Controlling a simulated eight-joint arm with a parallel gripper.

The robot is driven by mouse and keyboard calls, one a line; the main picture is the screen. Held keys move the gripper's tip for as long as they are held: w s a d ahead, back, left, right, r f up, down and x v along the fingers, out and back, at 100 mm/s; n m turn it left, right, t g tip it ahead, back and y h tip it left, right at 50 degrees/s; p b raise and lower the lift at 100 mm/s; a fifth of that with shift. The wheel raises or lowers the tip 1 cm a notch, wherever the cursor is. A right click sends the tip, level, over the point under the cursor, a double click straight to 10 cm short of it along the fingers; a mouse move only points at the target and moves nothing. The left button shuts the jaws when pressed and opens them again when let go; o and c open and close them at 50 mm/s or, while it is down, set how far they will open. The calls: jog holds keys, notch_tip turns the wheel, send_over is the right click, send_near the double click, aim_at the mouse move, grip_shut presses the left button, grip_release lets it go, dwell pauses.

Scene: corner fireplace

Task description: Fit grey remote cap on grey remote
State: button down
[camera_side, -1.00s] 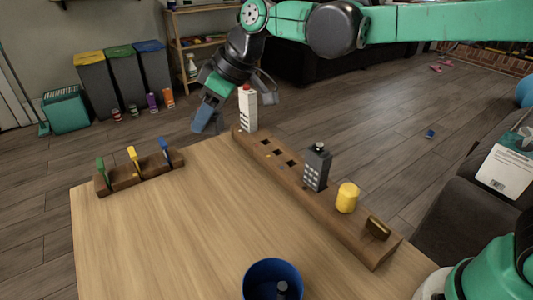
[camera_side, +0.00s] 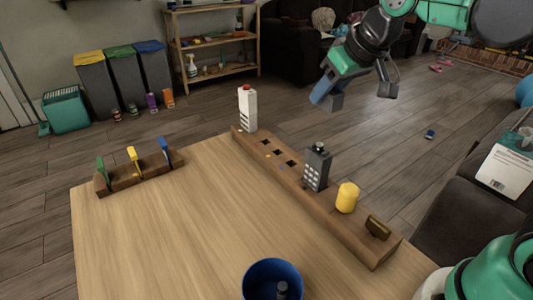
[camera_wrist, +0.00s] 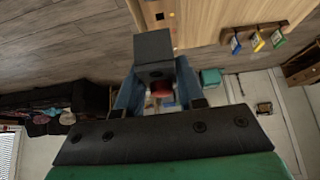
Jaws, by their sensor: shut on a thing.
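The grey remote (camera_side: 315,171) stands upright in the long wooden rack, with keys on its front and a dark, greenish round piece at its top. My gripper (camera_side: 327,94) is in the air above and slightly right of it, clear of the rack. In the wrist view, my gripper's blue fingers (camera_wrist: 156,84) are shut on a dark grey block, the grey remote cap (camera_wrist: 153,47). The cap shows only as a small grey piece (camera_side: 337,103) beside the fingers in the side view. Its inside is hidden.
The rack (camera_side: 372,254) also holds a white remote (camera_side: 247,112) with a red top, a yellow piece (camera_side: 347,197) and a dark brassy piece (camera_side: 377,228). A blue cup (camera_side: 247,279) and a small key rack (camera_side: 115,184) stand on the table. The table's middle is clear.

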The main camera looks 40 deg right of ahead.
aim_at(321, 142)
jog(key=shift+f, duration=0.1)
jog(key=shift+f, duration=3.15)
jog(key=shift+f, duration=1.35)
jog(key=shift+c, duration=2.3)
grip_release()
jog(key=shift+t, duration=0.3)
jog(key=shift+s+r, duration=0.2)
jog(key=shift+s, duration=0.85)
jog(key=shift+s+r, duration=0.25)
jog(key=shift+s, duration=0.85)
jog(key=shift+s+r, duration=0.2)
jog(key=shift+s, duration=0.85)
